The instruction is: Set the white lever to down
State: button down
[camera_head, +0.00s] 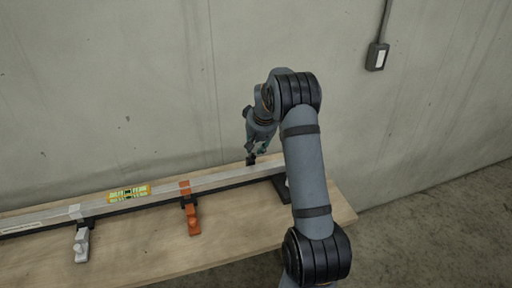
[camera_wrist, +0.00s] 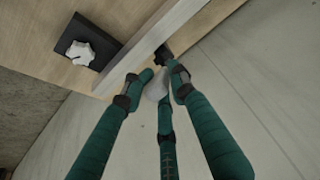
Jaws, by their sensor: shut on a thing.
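A pale whitish lever (camera_head: 82,245) is mounted at the left part of a long metal rail and points toward the front of the board. An orange lever (camera_head: 192,218) sits further right and points the same way. My gripper (camera_head: 254,158) is at the right part of the rail, partly behind my arm. In the wrist view, its green fingers (camera_wrist: 154,90) are closed around a small pale grey piece (camera_wrist: 156,86) beside a black bracket (camera_wrist: 163,55) at the rail. The piece is mostly hidden; I cannot tell whether it is another white lever.
The rail (camera_head: 150,196) lies along a wooden board (camera_head: 240,224) against a concrete wall. A yellow-green level (camera_head: 130,192) rests on the rail. A white knob (camera_wrist: 82,52) on a black plate is near my fingers. A switch box (camera_head: 377,57) hangs on the wall.

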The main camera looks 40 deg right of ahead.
jog(key=shift+a, duration=0.1)
jog(key=c, duration=1.6)
grip_release()
jog(key=v, duration=1.2)
